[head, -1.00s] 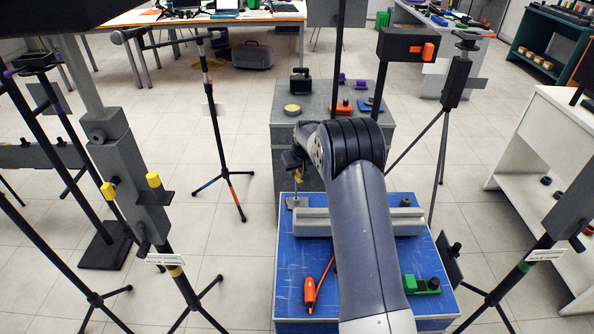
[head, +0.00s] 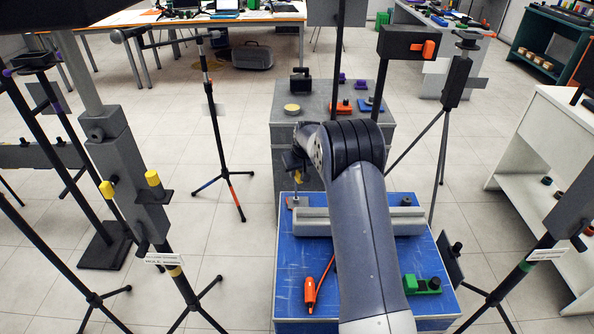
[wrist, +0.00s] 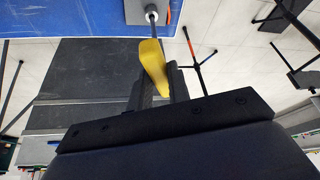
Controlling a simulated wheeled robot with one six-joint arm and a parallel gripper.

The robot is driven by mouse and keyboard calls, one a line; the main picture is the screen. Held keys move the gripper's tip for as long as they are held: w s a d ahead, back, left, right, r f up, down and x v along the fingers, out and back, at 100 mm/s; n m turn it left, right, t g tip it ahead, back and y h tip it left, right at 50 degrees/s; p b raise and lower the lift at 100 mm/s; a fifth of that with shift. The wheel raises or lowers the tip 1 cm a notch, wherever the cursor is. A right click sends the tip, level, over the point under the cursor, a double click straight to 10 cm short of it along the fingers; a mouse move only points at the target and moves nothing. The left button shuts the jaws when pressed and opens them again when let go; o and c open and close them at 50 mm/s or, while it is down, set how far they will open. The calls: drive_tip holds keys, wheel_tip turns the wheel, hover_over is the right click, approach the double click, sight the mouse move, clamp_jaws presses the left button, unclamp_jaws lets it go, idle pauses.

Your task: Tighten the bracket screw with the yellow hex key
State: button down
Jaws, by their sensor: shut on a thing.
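The yellow hex key (wrist: 153,66) is held by its handle between the fingers of my gripper (wrist: 156,88) in the wrist view. Its thin shaft reaches to the screw (wrist: 151,13) on a small grey bracket (wrist: 136,12). The tip looks to be at the screw head, but I cannot tell how deep it sits. In the head view my gripper (head: 297,166) is left of the arm, partly hidden by it, with a bit of the yellow key (head: 299,176) showing above the bracket (head: 292,202) at the blue table's back left corner.
The blue table top (head: 290,262) holds a long grey rail (head: 312,222), an orange tool with a cord (head: 310,294) and a green block (head: 412,286). A grey cabinet (head: 283,115) stands behind. Tripod stands (head: 222,140) flank both sides. Open floor lies left of the table.

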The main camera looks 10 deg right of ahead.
drive_tip(key=shift+f+b, duration=0.3)
drive_tip(key=shift+f, duration=0.4)
drive_tip(key=shift+m, duration=0.7)
